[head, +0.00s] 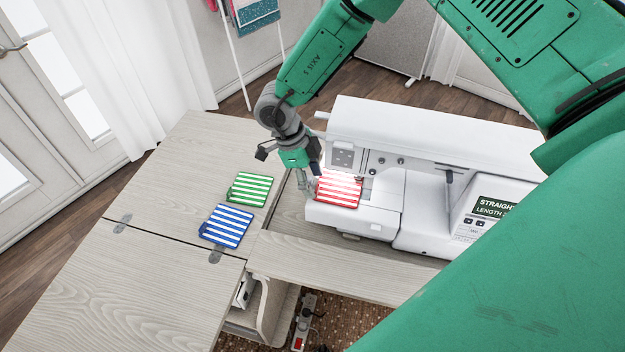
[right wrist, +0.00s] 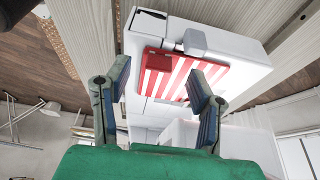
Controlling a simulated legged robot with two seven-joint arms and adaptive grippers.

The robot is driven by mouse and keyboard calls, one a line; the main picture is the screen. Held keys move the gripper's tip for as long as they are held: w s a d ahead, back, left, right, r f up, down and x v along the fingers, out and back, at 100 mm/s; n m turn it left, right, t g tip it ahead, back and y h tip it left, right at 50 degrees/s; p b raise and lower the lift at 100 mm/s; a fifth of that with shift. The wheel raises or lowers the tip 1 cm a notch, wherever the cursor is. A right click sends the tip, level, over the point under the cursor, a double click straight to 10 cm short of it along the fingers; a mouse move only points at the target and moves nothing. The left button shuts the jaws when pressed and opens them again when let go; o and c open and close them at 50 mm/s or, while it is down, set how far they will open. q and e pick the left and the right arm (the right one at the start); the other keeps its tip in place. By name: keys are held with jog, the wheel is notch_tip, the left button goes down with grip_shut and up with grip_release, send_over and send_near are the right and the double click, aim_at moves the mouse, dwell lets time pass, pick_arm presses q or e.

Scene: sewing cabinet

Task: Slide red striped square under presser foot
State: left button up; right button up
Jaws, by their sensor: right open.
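The red striped square (head: 339,190) lies flat on the bed of the white sewing machine (head: 430,150), close to the left end of the machine. In the right wrist view the red striped square (right wrist: 168,76) lies beyond my fingers, with a solid red tab at one corner. My right gripper (head: 308,186) is at the left edge of the square. It is open, with the blue finger pads apart (right wrist: 158,90) and nothing visible between them. The presser foot is hidden or too small to make out. My left gripper is not in view.
A green striped square (head: 250,189) and a blue striped square (head: 226,226) lie on the wooden cabinet top (head: 160,190) left of the machine. The machine's screen panel (head: 490,212) stands at the right. The cabinet top further left is clear.

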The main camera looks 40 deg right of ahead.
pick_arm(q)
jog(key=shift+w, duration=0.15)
pick_arm(e)
jog(key=v, duration=1.1)
